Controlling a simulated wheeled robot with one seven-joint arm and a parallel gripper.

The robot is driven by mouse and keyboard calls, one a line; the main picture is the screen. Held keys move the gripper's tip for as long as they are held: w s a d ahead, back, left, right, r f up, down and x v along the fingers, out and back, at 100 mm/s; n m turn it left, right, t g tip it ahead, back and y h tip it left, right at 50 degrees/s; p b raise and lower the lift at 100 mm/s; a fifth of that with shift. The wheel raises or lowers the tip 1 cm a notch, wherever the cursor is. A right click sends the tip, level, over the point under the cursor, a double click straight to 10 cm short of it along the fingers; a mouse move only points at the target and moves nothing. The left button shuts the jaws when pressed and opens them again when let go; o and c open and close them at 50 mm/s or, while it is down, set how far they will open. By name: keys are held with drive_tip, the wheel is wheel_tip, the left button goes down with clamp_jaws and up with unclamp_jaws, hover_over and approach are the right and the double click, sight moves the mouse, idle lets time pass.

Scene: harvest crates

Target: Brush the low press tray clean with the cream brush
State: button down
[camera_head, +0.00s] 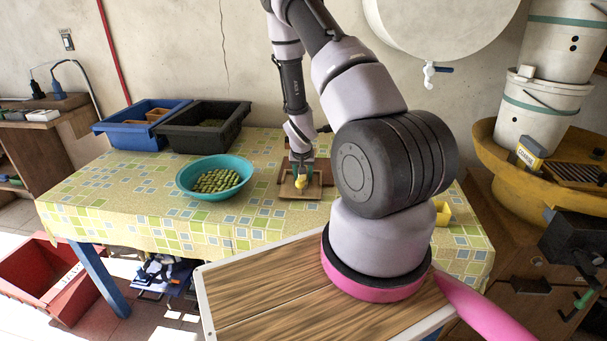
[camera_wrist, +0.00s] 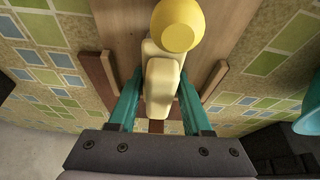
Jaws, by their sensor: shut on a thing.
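The cream brush (camera_wrist: 162,85) is between the two teal fingers of my gripper (camera_wrist: 160,82), which is shut on it. A rounded yellow part (camera_wrist: 178,25) shows at the brush's far end in the wrist view; I cannot tell whether it belongs to the brush. The low press tray (camera_head: 318,191) is a brown wooden tray with low rims on the table. Its wooden floor also shows in the wrist view (camera_wrist: 225,30). My gripper (camera_head: 301,172) points down over the tray in the head view. Whether the brush touches the tray floor is hidden.
A teal bowl (camera_head: 184,188) of green pods stands left of the tray. Blue (camera_head: 118,138) and black (camera_head: 190,142) crates stand at the back left. A small yellow object (camera_head: 442,213) lies at the right. The patterned tablecloth (camera_head: 120,205) is clear at front left.

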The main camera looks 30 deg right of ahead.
drive_tip(key=shift+w+a, duration=0.1)
drive_tip(key=shift+a, duration=0.4)
drive_tip(key=shift+w+d+r, duration=0.1)
drive_tip(key=shift+w+d, duration=0.25)
drive_tip(key=shift+w, duration=0.25)
drive_tip(key=shift+w+d+f, duration=0.1)
drive_tip(key=shift+w+d, duration=0.2)
drive_tip(key=shift+w, duration=0.35)
drive_tip(key=shift+w+d+r, duration=0.1)
drive_tip(key=shift+w+d, duration=0.25)
drive_tip(key=shift+w, duration=0.25)
drive_tip(key=shift+s+a+f, duration=0.1)
drive_tip(key=shift+s+a, duration=0.25)
drive_tip(key=shift+s, duration=0.3)
drive_tip(key=shift+s+a+f, duration=0.15)
drive_tip(key=shift+s+a, duration=0.15)
drive_tip(key=shift+s, duration=0.3)
drive_tip(key=shift+s+a+f, duration=0.1)
drive_tip(key=shift+s+a, duration=0.25)
drive_tip(key=shift+s, duration=0.3)
drive_tip(key=shift+w+r, duration=0.15)
drive_tip(key=shift+r, duration=2.95)
